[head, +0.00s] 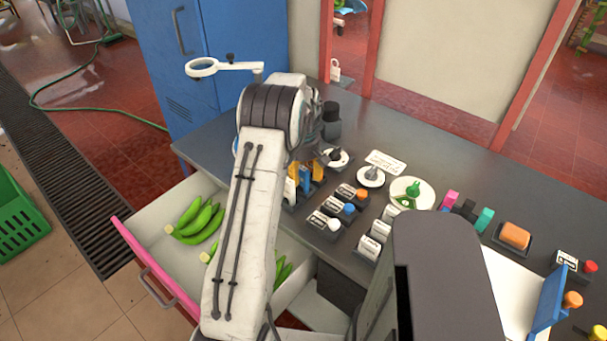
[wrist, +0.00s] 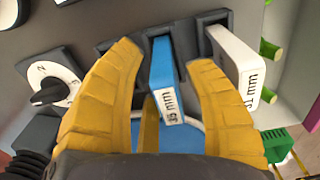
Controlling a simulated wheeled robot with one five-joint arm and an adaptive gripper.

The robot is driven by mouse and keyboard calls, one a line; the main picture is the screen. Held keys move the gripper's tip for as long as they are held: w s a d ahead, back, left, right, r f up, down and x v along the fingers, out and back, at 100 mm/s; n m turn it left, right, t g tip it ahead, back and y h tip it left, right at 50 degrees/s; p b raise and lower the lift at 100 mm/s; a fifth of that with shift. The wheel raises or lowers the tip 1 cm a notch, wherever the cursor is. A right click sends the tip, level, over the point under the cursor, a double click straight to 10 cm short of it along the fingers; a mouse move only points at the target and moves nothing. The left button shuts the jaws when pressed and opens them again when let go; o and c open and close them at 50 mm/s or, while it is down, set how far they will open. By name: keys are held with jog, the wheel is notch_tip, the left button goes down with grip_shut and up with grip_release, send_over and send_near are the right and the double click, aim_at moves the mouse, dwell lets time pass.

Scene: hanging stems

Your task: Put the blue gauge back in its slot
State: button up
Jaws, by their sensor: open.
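The blue gauge (wrist: 162,70) shows in the wrist view with a white millimetre label on its near end. Its far end is at the middle dark slot of a holder (wrist: 186,33); I cannot tell how deep it sits. My gripper (wrist: 168,92) is open, with one yellow finger on each side of the blue gauge. No clear contact shows. A white gauge (wrist: 235,60) stands in the right slot. The left slot (wrist: 108,46) is partly hidden by the left finger and looks empty. In the head view my gripper (head: 306,177) is over the holder, partly behind my arm.
A white dial (wrist: 50,85) with a black knob is left of the holder.

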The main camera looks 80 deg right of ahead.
notch_tip(320, 180, up, 12)
jog(key=shift+a+f, duration=0.1)
dwell(0.5)
jog(key=w+a+r+n, duration=0.1)
jog(key=w+a+r, duration=0.2)
jog(key=w+a, duration=0.45)
jog(key=w+a+r+n+t+h, duration=0.1)
jog(key=w+a+r, duration=0.3)
jog(key=w, duration=0.6)
jog(key=w+a+r+n, duration=0.1)
jog(key=w+a+r, duration=0.1)
jog(key=w+a, duration=0.6)
jog(key=a+n+t, duration=0.2)
jog(key=a, duration=2.3)
jog(key=s+a+f+n+t+y, duration=0.1)
jog(key=s+a+f, duration=0.1)
jog(key=s+a, duration=0.2)
jog(key=shift+s+a+f, duration=0.35)
jog(key=shift+a, duration=0.9)
